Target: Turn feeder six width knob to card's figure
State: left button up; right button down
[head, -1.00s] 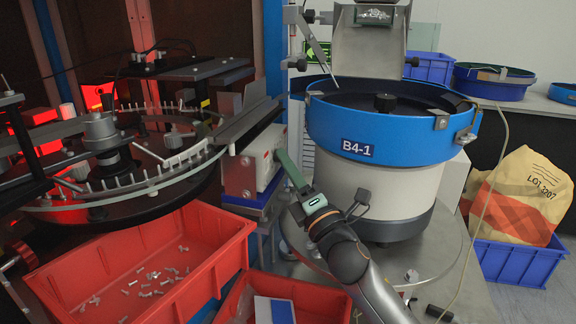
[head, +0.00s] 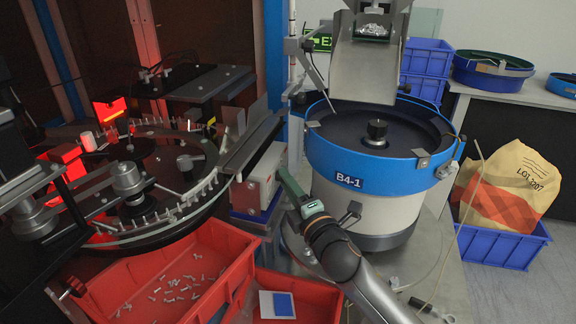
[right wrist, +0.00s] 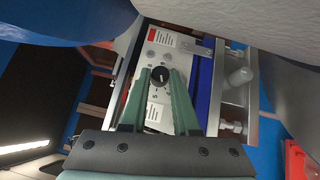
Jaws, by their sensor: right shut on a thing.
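A black round knob (right wrist: 160,73) with a white pointer mark sits on a pale panel (right wrist: 150,60) with small figures around it. In the head view the right gripper (head: 283,174) reaches the side of the white control box (head: 262,190); the knob is hidden there. I cannot identify the card. My left gripper is not in view.
A blue-rimmed bowl feeder (head: 385,165) marked B4-1 stands right of the box. A dial machine (head: 150,190) stands left. A red bin of pins (head: 120,270) and another holding a white-and-blue item (head: 277,304) are below. A blue crate (head: 500,242) holds a sack.

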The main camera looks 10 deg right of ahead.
jog(key=shift+r+m+g+p, duration=0.15)
jog(key=shift+m+g+p, duration=0.25)
jog(key=shift+m+g, duration=0.2)
dwell(0.3)
jog(key=c, duration=0.7)
grip_release()
jog(key=shift+o, duration=0.2)
jog(key=shift+s, duration=0.1)
jog(key=b+v, duration=0.1)
jog(key=v, duration=1.1)
jog(key=shift+s+r, duration=0.2)
